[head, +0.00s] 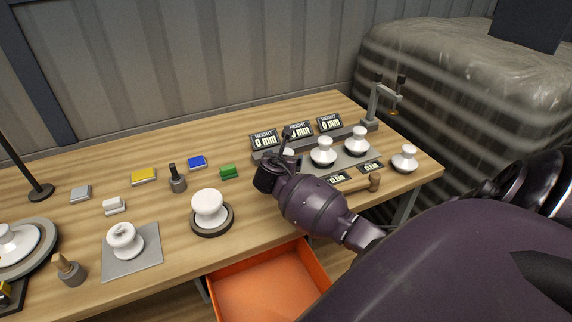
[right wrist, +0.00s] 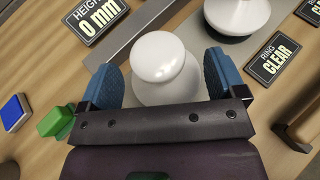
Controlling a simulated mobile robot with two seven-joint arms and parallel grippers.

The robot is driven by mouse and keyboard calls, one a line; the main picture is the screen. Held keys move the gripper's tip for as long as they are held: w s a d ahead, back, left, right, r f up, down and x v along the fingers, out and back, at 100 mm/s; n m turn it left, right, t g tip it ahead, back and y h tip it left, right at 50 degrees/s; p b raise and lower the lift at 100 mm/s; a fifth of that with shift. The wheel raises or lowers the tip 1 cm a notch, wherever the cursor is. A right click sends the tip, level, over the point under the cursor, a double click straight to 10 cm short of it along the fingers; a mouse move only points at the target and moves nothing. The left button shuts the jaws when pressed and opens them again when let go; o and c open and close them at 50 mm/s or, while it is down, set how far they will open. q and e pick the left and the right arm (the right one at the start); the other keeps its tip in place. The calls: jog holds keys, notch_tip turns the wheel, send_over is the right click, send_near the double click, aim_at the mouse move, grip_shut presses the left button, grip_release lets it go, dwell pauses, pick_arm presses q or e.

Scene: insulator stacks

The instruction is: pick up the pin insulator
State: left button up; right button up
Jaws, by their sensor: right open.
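A white insulator (right wrist: 158,58) with a round knob top stands between the two blue fingers of my right gripper (right wrist: 163,76) in the right wrist view. The fingers are open, one on each side of it; I cannot tell whether they touch it. In the head view my right gripper (head: 287,146) is over the left end of the row at the height displays, and it mostly hides this insulator (head: 288,153). Two similar white insulators (head: 323,152) and (head: 357,142) stand to its right in the row. My left gripper is not in view.
Another white insulator (head: 404,159) stands at the table's right end. A larger insulator (head: 208,207) sits on a dark ring. Green (head: 229,172) and blue (head: 197,162) blocks lie left. An orange drawer (head: 268,288) is open below.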

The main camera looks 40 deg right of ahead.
jog(key=shift+x, duration=1.2)
jog(key=shift+s, duration=0.1)
jog(key=c, duration=1.5)
jog(key=shift+a, duration=0.1)
jog(key=shift+c, duration=0.2)
